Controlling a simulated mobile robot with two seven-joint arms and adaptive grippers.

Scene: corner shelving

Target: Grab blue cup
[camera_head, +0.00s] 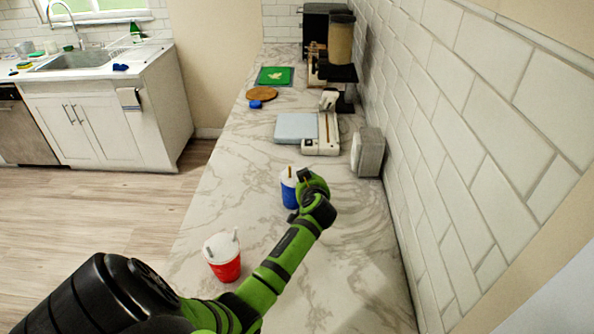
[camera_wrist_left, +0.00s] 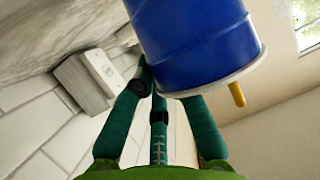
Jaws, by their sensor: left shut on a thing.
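The blue cup (camera_head: 289,195) has a white lid and a short yellow straw. It is upright on or just above the marble counter; I cannot tell which. My left gripper (camera_head: 304,188) is at its right side, shut on it, and hides part of it. In the left wrist view the blue cup (camera_wrist_left: 195,42) fills the upper middle, with its white rim and yellow straw pointing down the picture. The dark green fingers of my left gripper (camera_wrist_left: 160,88) reach up against it. My right gripper is not in view.
A red cup (camera_head: 224,268) with a white lid stands nearer on the counter (camera_head: 265,230), close to my left arm. Behind the blue cup are a paper trimmer (camera_head: 322,135) and a grey box (camera_head: 368,152). A tiled wall (camera_head: 465,150) bounds the right side.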

